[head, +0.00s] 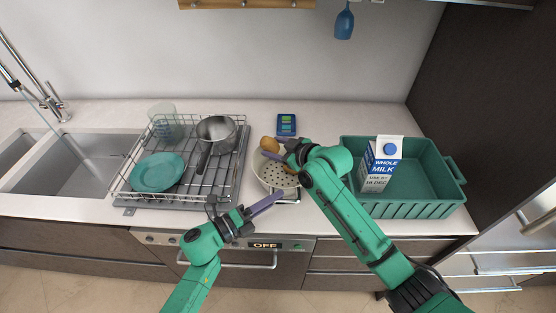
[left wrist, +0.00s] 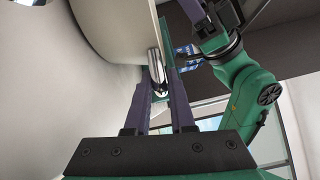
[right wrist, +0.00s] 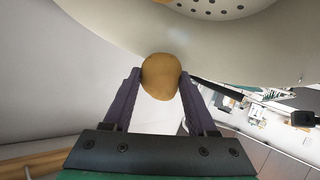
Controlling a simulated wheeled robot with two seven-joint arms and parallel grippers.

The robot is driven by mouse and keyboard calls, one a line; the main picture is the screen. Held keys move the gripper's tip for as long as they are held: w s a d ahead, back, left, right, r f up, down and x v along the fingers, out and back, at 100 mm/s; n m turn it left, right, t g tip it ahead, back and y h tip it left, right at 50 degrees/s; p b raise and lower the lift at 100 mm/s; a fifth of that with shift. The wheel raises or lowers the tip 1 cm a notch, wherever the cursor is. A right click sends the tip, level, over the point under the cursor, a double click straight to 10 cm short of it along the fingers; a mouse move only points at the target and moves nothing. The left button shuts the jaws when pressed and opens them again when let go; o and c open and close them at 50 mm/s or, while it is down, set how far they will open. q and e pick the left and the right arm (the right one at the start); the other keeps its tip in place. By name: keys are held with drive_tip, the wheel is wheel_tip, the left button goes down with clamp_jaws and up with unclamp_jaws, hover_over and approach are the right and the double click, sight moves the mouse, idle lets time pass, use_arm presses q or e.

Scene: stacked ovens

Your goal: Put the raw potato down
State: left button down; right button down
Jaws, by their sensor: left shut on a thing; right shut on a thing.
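The brown raw potato (head: 268,144) shows at the far rim of a pale colander (head: 272,178) with holes. My right gripper (head: 273,152) is shut on the potato; the right wrist view shows the potato (right wrist: 161,76) between its fingertips. The colander's pale wall (right wrist: 130,25) is just beyond it there. I cannot tell whether the potato touches the colander. My left gripper (head: 280,197) is at the near side of the colander, shut on its metal handle (left wrist: 156,68). My right arm hides the colander's right part.
A wire dish rack (head: 130,188) at left holds a teal plate (head: 158,172), a pot (head: 216,130) and a clear cup (head: 165,122). A green crate (head: 430,165) at right holds a milk carton (head: 381,165). A small blue device (head: 286,124) lies behind the colander.

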wheel_tip(320, 180, down, 5)
drive_tip(key=shift+f, duration=0.2)
drive_tip(key=shift+f, duration=0.15)
drive_tip(key=shift+c, duration=1)
unclamp_jaws()
drive_tip(key=v, duration=0.8)
drive_tip(key=shift+w+r, duration=0.1)
drive_tip(key=shift+r, duration=0.15)
drive_tip(key=shift+w+a, duration=0.1)
drive_tip(key=shift+a, duration=0.05)
